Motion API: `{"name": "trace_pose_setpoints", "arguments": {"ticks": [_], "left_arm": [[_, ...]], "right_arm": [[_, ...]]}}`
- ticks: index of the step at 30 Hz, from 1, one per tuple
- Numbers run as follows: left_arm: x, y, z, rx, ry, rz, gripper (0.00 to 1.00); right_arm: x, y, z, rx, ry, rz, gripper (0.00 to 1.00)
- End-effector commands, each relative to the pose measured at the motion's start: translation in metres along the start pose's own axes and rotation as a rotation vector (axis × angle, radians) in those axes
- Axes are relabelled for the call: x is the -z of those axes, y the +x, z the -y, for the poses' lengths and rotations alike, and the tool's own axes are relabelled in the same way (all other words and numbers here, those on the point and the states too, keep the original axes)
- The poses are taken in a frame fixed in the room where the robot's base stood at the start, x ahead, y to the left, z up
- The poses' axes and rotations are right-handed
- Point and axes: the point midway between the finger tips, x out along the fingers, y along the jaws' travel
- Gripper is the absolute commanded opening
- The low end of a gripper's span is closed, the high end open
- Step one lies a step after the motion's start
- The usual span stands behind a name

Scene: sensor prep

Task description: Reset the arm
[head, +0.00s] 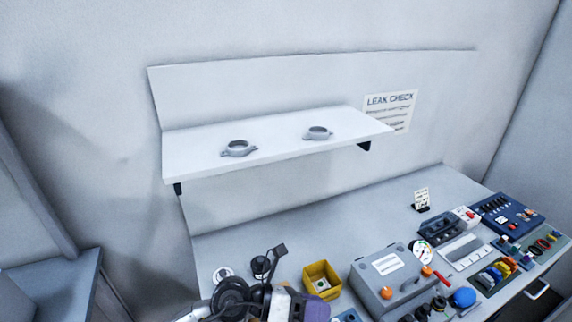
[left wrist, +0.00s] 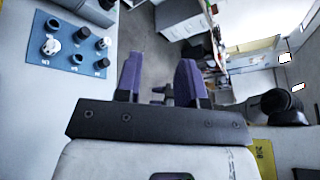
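My left gripper (head: 302,307) is at the bottom of the head view, cut off by the frame edge. A purple finger shows beside the dark wrist parts, low in front of the workbench. In the left wrist view the two purple fingers of the left gripper (left wrist: 160,76) stand apart, with nothing held between them. Only the floor and distant furniture show through the gap. My right gripper is in neither view.
A white shelf (head: 275,152) holds two grey clamp rings (head: 238,149). On the workbench (head: 290,222) are a yellow bin (head: 322,281), a grey control box (head: 388,279) and several tools at the right. The bench's back left is clear. A blue mat (left wrist: 72,48) with fittings shows in the wrist view.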

Motion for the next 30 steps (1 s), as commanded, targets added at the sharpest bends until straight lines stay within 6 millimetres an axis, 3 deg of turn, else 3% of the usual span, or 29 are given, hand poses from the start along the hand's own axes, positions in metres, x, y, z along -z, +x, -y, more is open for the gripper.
{"name": "trace_pose_setpoints", "arguments": {"ticks": [5, 8, 12, 16, 20, 24, 30], "left_arm": [[-0.008, 0.002, 0.021, 0.172, -0.226, 0.277, 0.36], [-0.015, -0.011, 0.024, 0.274, -0.429, 0.501, 0.36], [-0.014, -0.048, 0.002, 0.369, -0.782, 0.858, 0.36], [0.011, -0.086, -0.035, 0.382, -1.105, 1.151, 0.36], [0.070, -0.125, -0.075, 0.329, -1.451, 1.438, 0.36], [0.161, -0.162, -0.100, 0.193, -1.823, 1.715, 0.36], [0.284, -0.194, -0.088, -0.091, -2.239, 1.950, 0.36]], "right_arm": [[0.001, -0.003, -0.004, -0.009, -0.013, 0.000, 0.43], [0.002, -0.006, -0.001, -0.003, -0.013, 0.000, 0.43], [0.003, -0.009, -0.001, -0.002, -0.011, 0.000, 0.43], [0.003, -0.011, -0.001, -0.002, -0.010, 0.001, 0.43], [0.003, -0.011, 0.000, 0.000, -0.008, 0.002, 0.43], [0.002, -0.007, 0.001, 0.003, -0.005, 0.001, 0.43], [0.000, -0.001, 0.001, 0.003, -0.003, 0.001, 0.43]]}}
